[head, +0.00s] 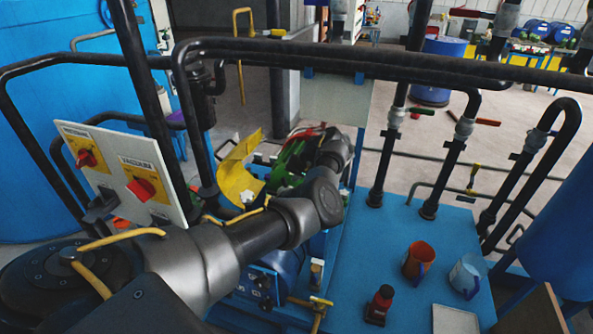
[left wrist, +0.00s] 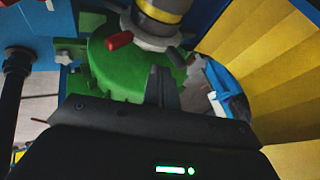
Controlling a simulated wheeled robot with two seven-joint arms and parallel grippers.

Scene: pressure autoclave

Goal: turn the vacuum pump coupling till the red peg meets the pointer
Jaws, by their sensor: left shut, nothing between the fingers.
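In the left wrist view, the vacuum pump coupling (left wrist: 152,38) is a grey metal collar with a yellow band (left wrist: 162,9) above it. The red peg (left wrist: 119,40) sticks out on its left side. A short dark piece (left wrist: 176,57) sits at its lower right; I cannot tell if this is the pointer. The green pump body (left wrist: 115,68) lies behind. My left gripper (left wrist: 164,82) is shut and empty, its fingertips just below the coupling; contact is unclear. In the head view, my left arm hides most of the green pump (head: 290,160). My right gripper is not in view.
A curved yellow guard (head: 238,175) stands beside the pump, and it fills the right of the left wrist view (left wrist: 255,60). Black pipes and rails (head: 390,60) cross above. A switch panel (head: 125,165) stands left.

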